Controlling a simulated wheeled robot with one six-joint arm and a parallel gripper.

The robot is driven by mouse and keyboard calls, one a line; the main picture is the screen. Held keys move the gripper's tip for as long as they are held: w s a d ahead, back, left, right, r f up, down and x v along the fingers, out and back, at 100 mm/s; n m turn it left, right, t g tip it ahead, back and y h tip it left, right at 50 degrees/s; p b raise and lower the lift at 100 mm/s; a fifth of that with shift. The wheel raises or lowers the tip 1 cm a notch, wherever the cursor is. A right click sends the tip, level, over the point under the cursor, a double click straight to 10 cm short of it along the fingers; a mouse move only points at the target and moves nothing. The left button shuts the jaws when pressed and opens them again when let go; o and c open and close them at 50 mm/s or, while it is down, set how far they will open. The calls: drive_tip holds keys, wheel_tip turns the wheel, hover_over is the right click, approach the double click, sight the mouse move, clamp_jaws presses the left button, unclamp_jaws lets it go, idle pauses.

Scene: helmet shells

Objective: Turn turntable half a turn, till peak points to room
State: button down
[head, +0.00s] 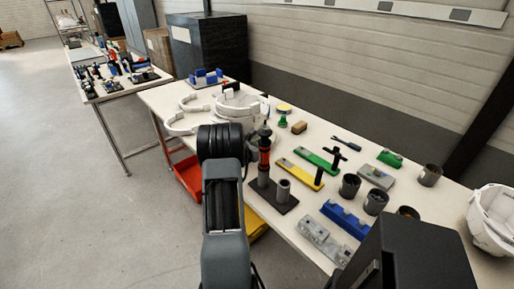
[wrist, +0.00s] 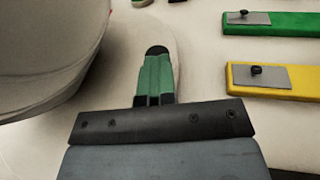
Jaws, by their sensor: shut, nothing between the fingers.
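A white helmet shell (head: 238,102) stands on the long table, partly hidden behind my arm. In the wrist view, a large grey-white curved shell (wrist: 40,45) fills the upper left. A pale rounded edge, perhaps the turntable's rim (wrist: 176,45), curves beside my fingers; most of the turntable is hidden. My gripper (wrist: 156,52) has green fingers with dark tips. They are pressed together and empty, just right of the shell with a gap between. In the head view my fingers are hidden by my wrist. I cannot tell which way the peak points.
Green (head: 318,158) and yellow (head: 299,173) bars lie right of my gripper. Grey cups, a blue block (head: 345,219) and another white helmet (head: 493,215) are farther right. White curved pieces (head: 181,126) lie left.

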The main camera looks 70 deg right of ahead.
drive_tip(key=shift+s+d+r, duration=0.15)
drive_tip(key=shift+d+r, duration=0.05)
drive_tip(key=shift+r, duration=0.15)
drive_tip(key=shift+a, duration=0.1)
drive_tip(key=shift+a, duration=0.25)
drive_tip(key=v, duration=0.9)
drive_tip(key=w+b+v, duration=0.1)
drive_tip(key=v, duration=0.3)
drive_tip(key=shift+w+a+f, duration=0.15)
drive_tip(key=shift+a, duration=0.05)
